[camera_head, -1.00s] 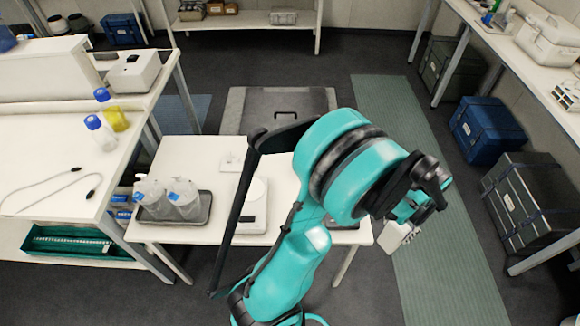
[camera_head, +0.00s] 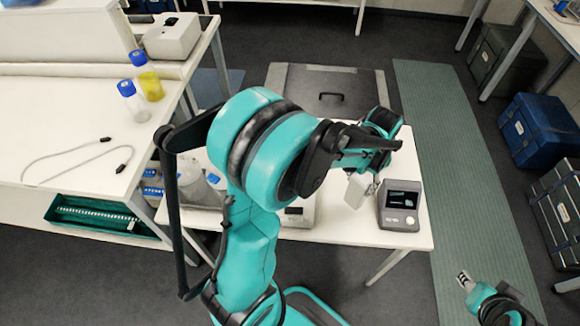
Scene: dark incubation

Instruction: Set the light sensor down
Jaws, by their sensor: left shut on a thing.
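My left gripper (camera_head: 368,186) is above the right part of the low white table (camera_head: 345,235), just left of the grey meter. It is shut on a small pale block, seemingly the light sensor (camera_head: 355,190). My own gripper and wrist partly hide the block, and I cannot tell whether it touches the table. The grey meter (camera_head: 400,206) has a dark screen and a round knob and stands near the table's right end. My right gripper (camera_head: 464,280) is low at the right, over the floor; its fingers are too small to judge.
A scale-like device (camera_head: 298,216) and clear bottles (camera_head: 191,185) on the table are partly behind my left arm. The bench (camera_head: 75,180) at left holds two blue-capped bottles (camera_head: 140,80) and a cable (camera_head: 80,155). Blue (camera_head: 540,128) and grey cases stand at right.

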